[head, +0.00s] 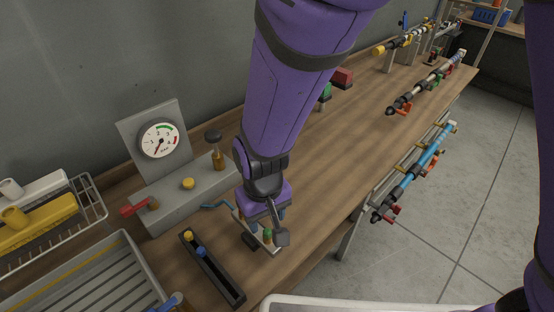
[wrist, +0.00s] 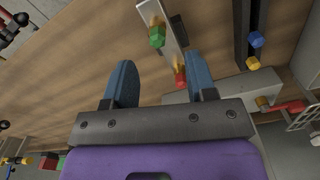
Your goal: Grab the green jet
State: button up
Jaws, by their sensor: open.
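The green jet (wrist: 157,36) stands on a narrow light-grey rack (wrist: 148,10) in the wrist view. In the head view the green jet (head: 267,236) shows just below my gripper. A red jet (wrist: 180,77) stands on the same rack, nearer to my gripper. My gripper (wrist: 161,62) is open and empty, with its blue fingers apart. In the wrist view the green jet lies past the fingertips, and the red jet shows between the fingers. In the head view my gripper (head: 266,220) points down over the rack, and my wrist hides part of it.
A black trough (head: 222,281) beside the rack holds a yellow jet (head: 188,236) and a blue jet (head: 201,252). A grey gauge stand (head: 190,194) with a red lever is behind. A slatted tray (head: 90,285) is at left.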

aim_at(267, 230)
jog(key=shift+d+f, duration=0.15)
jog(key=shift+f, duration=2.5)
grip_shut()
